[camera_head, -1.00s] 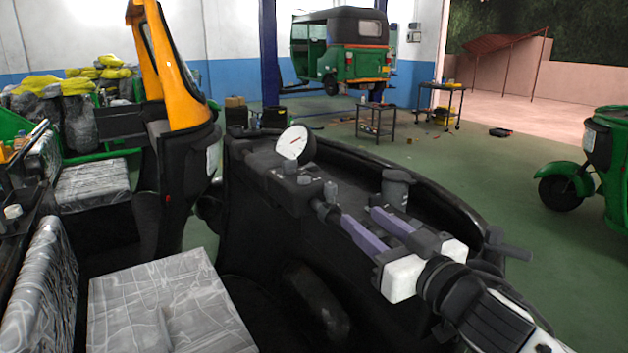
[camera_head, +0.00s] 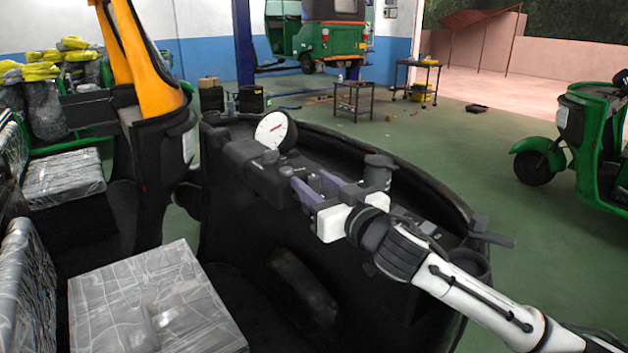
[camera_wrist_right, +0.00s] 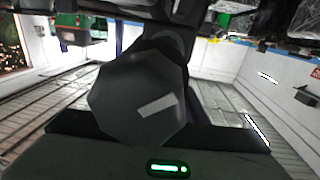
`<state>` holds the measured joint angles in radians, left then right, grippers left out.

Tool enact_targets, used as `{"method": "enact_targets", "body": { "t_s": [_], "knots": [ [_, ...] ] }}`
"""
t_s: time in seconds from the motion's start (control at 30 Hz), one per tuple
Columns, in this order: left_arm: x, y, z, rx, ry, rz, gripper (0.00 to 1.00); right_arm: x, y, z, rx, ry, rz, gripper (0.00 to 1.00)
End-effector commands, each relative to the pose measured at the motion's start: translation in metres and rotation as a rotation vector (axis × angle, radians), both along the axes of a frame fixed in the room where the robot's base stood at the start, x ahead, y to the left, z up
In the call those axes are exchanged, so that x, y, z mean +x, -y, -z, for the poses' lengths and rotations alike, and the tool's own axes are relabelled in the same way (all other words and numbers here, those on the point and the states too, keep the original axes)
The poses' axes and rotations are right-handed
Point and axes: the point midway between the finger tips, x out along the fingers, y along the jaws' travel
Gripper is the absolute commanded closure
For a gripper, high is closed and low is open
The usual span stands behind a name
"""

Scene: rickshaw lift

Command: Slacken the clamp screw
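The clamp screw shows as a small dark knob (camera_head: 315,183) on the black dash housing beside the white round gauge. My right gripper (camera_head: 309,179) reaches it from the lower right, its two purple fingers apart, with the knob between their tips. I cannot tell whether the fingers touch it. In the right wrist view a dark faceted knob (camera_wrist_right: 125,105) with a pale bar mark fills the middle, close in front of the camera; the fingers are not clear there. My left gripper is out of view.
The white gauge (camera_head: 272,130) stands just behind the fingers. A dark cylinder (camera_head: 378,170) rises close to their right. The black front cowl (camera_head: 430,180) curves around the arm. A wrapped seat (camera_head: 155,300) is at lower left. A green rickshaw (camera_head: 590,140) stands at right.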

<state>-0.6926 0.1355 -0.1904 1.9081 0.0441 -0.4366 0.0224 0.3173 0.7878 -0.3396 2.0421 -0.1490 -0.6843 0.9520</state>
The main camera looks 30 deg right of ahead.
Motion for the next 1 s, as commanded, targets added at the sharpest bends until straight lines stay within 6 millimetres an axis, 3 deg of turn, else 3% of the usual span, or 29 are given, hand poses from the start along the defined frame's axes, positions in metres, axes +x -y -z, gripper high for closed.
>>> {"method": "enact_targets", "body": {
  "t_s": [0.27,0.5,1.0],
  "knots": [
    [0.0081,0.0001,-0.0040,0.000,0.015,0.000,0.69,0.0019,-0.0002,0.0000,0.000,0.001,0.000,0.62],
    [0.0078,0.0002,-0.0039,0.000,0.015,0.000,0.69,0.0017,-0.0001,0.0001,0.000,0.000,0.000,1.00],
    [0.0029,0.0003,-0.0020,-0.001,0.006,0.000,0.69,0.0015,0.0020,0.0005,-0.004,-0.001,-0.126,1.00]
  ]
}}
